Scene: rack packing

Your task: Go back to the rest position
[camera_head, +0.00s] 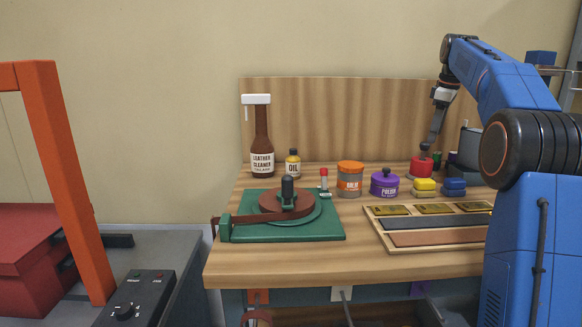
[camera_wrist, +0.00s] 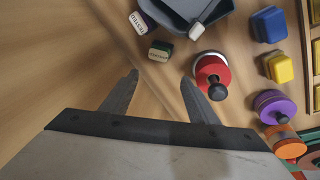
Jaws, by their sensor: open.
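A small dark green stamp (camera_wrist: 160,50) with a cream lettered face lies on the wood tabletop in the wrist view. A bit of green also shows beside the gripper in the head view, but it is too small to tell what it is. My gripper (camera_wrist: 158,80) is open and empty, and its two fingers point toward the green stamp, which is just beyond the fingertips. In the head view my gripper (camera_head: 427,147) is low at the back right of the bench. A grey holder (camera_wrist: 180,14) stands at the top of the wrist view, with a cream-faced stamp (camera_wrist: 200,31) at its edge.
Another dark stamp (camera_wrist: 138,22) lies close by on the left. A red jar with a black knob (camera_wrist: 211,76) stands right of the fingers, near the right one. Yellow block (camera_wrist: 280,67), blue block (camera_wrist: 268,25) and purple jar (camera_wrist: 275,106) are further right. Bare wood lies left.

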